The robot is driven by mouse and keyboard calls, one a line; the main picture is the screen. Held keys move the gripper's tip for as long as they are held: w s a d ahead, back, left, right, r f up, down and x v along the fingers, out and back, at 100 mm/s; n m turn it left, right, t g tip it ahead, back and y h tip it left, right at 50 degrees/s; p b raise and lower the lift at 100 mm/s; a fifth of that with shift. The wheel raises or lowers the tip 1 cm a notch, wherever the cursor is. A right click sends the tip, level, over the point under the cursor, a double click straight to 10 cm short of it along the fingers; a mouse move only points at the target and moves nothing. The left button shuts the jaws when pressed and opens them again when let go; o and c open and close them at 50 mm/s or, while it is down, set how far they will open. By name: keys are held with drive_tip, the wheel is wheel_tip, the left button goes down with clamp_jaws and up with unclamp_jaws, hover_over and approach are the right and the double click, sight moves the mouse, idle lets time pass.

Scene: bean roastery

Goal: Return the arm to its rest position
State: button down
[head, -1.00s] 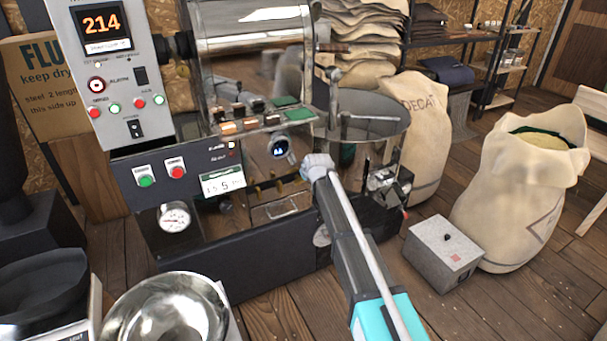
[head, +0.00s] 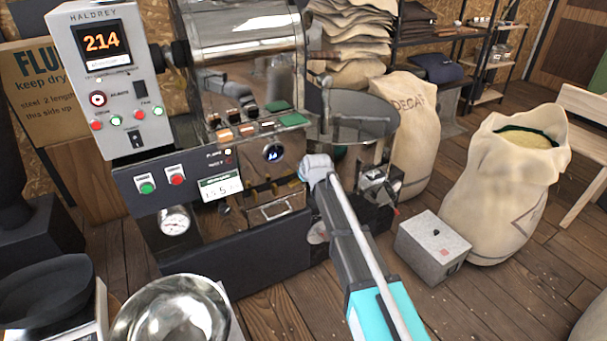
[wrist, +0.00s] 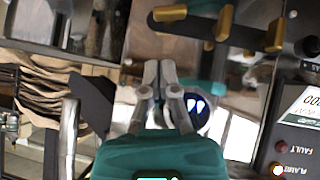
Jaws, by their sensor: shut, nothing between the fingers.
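My gripper (wrist: 158,75) shows in the wrist view with its teal body at the bottom and its two grey fingers close together, shut and empty. It points toward the roaster's shiny front, near the round gauge with a blue-lit face (wrist: 196,108) and the brass-coloured handles (wrist: 222,22). I cannot tell the gap to them. In the head view my arm (head: 350,240) reaches from the bottom edge up to the front of the roaster (head: 245,255). My gripper's fingers cannot be made out there.
The control box (head: 103,75) reads 214. A steel bowl (head: 170,315) stands at lower left. A grey box (head: 432,248) and an open sack (head: 500,190) stand on the floor at right, with the DECAF sack (head: 412,130) behind. Wooden floor between is clear.

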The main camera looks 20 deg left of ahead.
drive_tip(key=s+d+f+m+g+h, duration=0.1)
drive_tip(key=s+d+f+m+g, duration=0.1)
drive_tip(key=s+d, duration=0.65)
drive_tip(key=s+d+f+m+g+h, duration=0.1)
drive_tip(key=s+d+f+m+h, duration=0.15)
drive_tip(key=d, duration=1.15)
drive_tip(key=s+d+f+m+g+h, duration=0.1)
drive_tip(key=s+d+m+g, duration=0.15)
drive_tip(key=s+d, duration=0.6)
drive_tip(key=s+d+m+g, duration=0.25)
drive_tip(key=s+d, duration=0.55)
drive_tip(key=d, duration=0.4)
wheel_tip(320, 180, up, 22)
drive_tip(key=p, duration=2.2)
drive_tip(key=shift+w+a+r+m+p, duration=0.25)
drive_tip(key=shift+w+m+p, duration=0.1)
drive_tip(key=shift+p, duration=0.05)
drive_tip(key=shift+h, duration=0.25)
